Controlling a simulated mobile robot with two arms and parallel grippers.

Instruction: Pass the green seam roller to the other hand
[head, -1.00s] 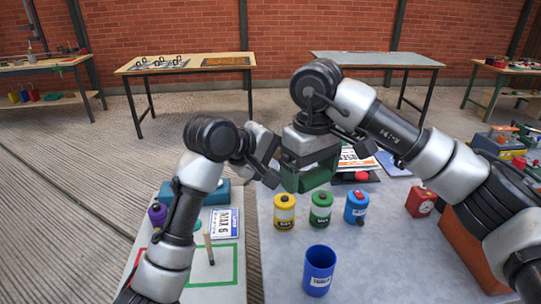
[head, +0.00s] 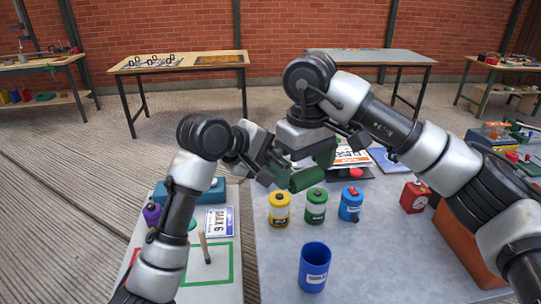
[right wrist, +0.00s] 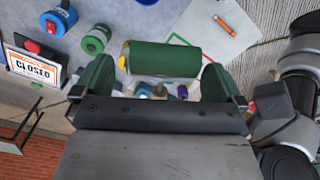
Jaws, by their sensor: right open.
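The green seam roller (head: 307,179) shows just below my right gripper (head: 303,163) in the head view. The right fingers are wide apart, with visible space around the roller. My left gripper (head: 270,166) is close beside the roller's left end in the head view. In the right wrist view the left gripper (right wrist: 268,100) is beyond the right-hand finger. Whether its fingers touch the roller is hidden.
Below on the grey table (head: 385,250) stand a yellow can (head: 279,210), a green can (head: 316,207), a blue can (head: 350,205) and an open blue cup (head: 314,268). A red box (head: 415,197) stands right. A white board (head: 208,270) is at left.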

